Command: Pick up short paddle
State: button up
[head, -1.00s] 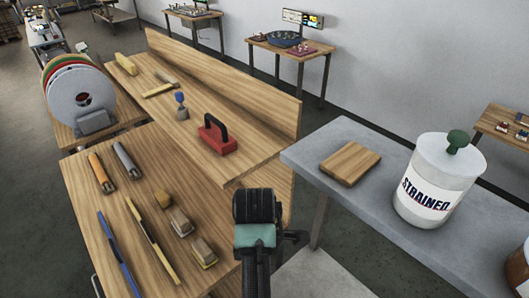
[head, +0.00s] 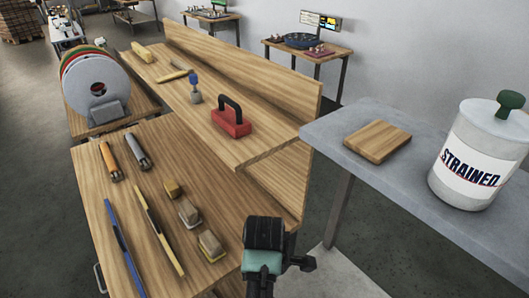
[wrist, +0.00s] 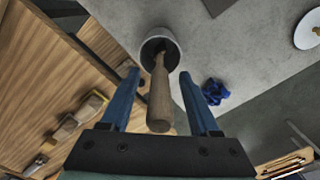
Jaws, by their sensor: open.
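In the wrist view a short wooden paddle handle (wrist: 160,95) sticks up out of a round, pale grey-white pot (wrist: 147,43). I take it to be the short paddle; its lower end is hidden inside the pot. My gripper (wrist: 160,76) is open, with one blue finger on each side of the handle in the picture. I cannot tell whether either finger touches it. In the head view my dark wrist and teal link show at the lower middle. The fingertips, paddle and pot do not show there.
The wooden bench (head: 95,190) holds brushes, long strips and several small blocks. A red handled block (head: 232,120) sits on its raised shelf (head: 180,105). The grey table (head: 345,115) at right holds a wooden board (head: 377,141) and a white "STRAINED" jar (head: 475,155). A blue crumpled cloth (wrist: 215,91) lies right of my gripper.

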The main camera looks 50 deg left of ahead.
jog(key=shift+f, duration=0.6)
grip_shut()
jog(key=shift+r, duration=0.1)
